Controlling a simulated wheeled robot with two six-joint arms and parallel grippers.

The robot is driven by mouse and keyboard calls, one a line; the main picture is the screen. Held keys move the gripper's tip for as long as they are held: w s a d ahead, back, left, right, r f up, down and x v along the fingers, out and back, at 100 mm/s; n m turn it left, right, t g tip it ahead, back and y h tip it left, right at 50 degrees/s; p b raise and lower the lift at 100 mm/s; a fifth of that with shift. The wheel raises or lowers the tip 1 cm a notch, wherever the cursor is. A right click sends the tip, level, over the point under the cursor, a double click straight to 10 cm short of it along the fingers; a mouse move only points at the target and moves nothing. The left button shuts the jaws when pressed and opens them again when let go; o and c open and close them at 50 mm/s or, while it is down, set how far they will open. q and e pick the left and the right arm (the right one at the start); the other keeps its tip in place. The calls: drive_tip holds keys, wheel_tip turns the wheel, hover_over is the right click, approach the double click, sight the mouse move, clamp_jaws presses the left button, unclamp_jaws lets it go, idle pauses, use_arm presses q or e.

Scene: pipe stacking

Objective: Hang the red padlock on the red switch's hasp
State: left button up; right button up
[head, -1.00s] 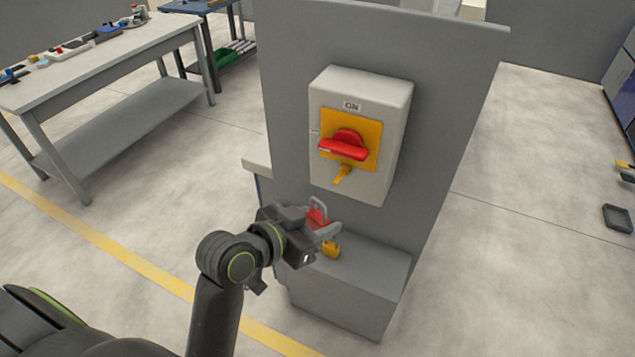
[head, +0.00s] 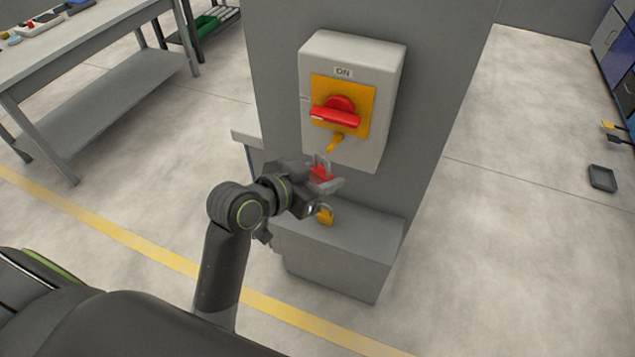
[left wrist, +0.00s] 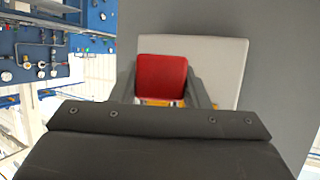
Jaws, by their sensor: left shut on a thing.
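The red padlock (head: 321,174) is held in my left gripper (head: 328,182), its grey shackle pointing up. In the left wrist view the padlock's red body (left wrist: 162,77) sits between the two fingers (left wrist: 165,92). The switch is a light grey box (head: 384,112) on a grey panel, with a yellow plate, a red handle (head: 336,112) turned level and an ON label. A yellow hasp (head: 337,142) sticks out below the handle. The padlock is below the hasp and slightly left of it, apart from it. My right gripper is not in view.
A yellow padlock (head: 325,215) is on the grey ledge (head: 365,235) just below my left gripper. A workbench (head: 110,60) stands at the back left. A dark tray (head: 602,178) lies at the far right. Open floor lies right of the panel.

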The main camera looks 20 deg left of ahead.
use_arm(q)
drive_tip(key=shift+w+f, duration=0.1)
drive_tip(key=shift+w, duration=0.9)
drive_tip(key=shift+w+f+b, duration=0.15)
drive_tip(key=shift+w+b, duration=0.45)
drive_tip(key=shift+w, duration=1.05)
drive_tip(key=shift+f, duration=0.1)
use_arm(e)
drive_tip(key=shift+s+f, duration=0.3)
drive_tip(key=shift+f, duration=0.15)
use_arm(q)
drive_tip(key=o, duration=1)
drive_tip(key=shift+o, duration=0.5)
drive_tip(key=shift+d, duration=0.25)
drive_tip(key=shift+a, duration=0.1)
